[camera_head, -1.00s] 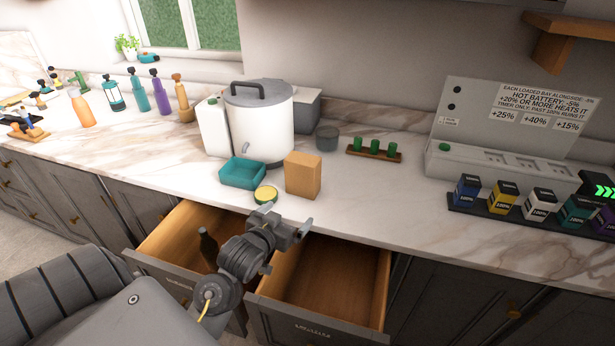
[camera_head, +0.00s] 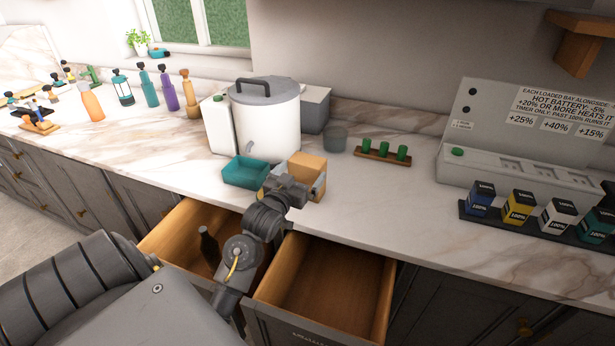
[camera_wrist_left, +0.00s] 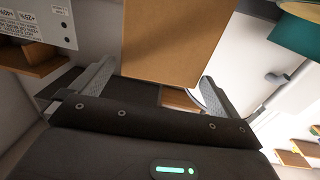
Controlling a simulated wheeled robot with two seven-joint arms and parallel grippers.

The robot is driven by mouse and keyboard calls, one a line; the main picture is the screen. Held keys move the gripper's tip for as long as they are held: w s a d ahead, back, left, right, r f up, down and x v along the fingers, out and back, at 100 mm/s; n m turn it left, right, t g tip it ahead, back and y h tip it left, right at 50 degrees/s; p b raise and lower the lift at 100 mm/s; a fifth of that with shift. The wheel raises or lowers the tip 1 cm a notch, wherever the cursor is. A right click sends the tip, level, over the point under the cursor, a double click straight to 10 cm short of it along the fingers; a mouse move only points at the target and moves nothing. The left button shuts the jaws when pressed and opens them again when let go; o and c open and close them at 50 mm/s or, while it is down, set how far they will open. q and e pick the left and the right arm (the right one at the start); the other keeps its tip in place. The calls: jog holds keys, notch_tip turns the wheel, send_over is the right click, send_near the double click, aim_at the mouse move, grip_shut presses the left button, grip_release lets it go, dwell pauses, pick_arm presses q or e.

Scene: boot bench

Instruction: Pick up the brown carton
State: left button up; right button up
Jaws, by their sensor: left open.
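The brown carton (camera_head: 309,164) stands on the marble counter near its front edge, right of the teal tray. My left gripper (camera_head: 289,190) is at the carton's near side and hides its lower left part. In the left wrist view the carton (camera_wrist_left: 175,40) lies between the two spread fingers of the left gripper (camera_wrist_left: 158,86), with a gap visible on each side. The left gripper is open and holds nothing. My right gripper is not in view.
The teal tray (camera_head: 245,172) sits left of the carton, before a white pot (camera_head: 265,120). A rack of green pegs (camera_head: 383,152) and a grey cup (camera_head: 335,138) stand behind right. Two drawers, one on the right (camera_head: 330,285), are open below.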

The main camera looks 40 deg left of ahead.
aim_at(308, 164)
pick_arm(q)
jog(key=p+x, duration=0.2)
jog(key=x, duration=0.3)
jog(key=shift+w+a, duration=0.1)
jog(key=shift+a, duration=0.05)
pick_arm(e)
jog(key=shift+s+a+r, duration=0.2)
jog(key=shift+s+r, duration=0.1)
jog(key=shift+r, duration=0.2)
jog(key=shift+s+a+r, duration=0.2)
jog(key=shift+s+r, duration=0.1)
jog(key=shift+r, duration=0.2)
pick_arm(q)
jog(key=shift+c, duration=0.3)
jog(key=c, duration=0.6)
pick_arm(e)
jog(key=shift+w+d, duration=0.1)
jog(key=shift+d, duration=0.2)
